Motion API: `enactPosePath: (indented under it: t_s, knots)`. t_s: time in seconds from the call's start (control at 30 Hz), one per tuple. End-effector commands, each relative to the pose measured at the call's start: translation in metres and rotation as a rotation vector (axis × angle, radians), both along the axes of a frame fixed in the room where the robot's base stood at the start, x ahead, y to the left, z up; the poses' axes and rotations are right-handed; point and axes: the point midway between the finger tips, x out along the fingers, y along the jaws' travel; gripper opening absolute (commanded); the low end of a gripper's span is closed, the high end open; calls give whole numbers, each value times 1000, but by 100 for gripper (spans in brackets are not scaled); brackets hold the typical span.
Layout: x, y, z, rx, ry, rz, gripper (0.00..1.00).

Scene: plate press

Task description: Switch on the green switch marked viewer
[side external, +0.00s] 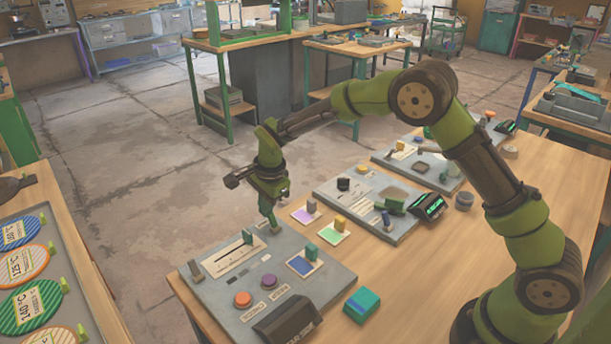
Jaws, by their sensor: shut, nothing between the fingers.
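My gripper (273,226) points down with its fingers shut and empty. Its tips are at the back right corner of the nearest grey panel (338,283), over or touching a small grey fitting there. The fingers partly hide this fitting, and I cannot tell whether it is a switch. A small green piece (248,236) stands at the end of a pale slot strip on that panel, left of my gripper. I cannot read any label saying viewer, so I cannot tell which part is the green switch or how it is set.
The panel also bears an orange button (243,299), a purple button (268,281), a green block on a blue square (301,266) and a dark display (288,321). A teal block (361,305) lies right of it. More panels (365,200) stand behind. A tray with striped discs (30,305) is at left.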

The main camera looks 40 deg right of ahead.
Motion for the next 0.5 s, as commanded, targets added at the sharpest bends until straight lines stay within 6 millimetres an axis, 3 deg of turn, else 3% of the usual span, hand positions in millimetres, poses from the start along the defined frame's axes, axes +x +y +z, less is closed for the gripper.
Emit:
enactPosePath:
  t_s: [0.5]
  knots:
    - [-14,1,-1,0,4,1,0]
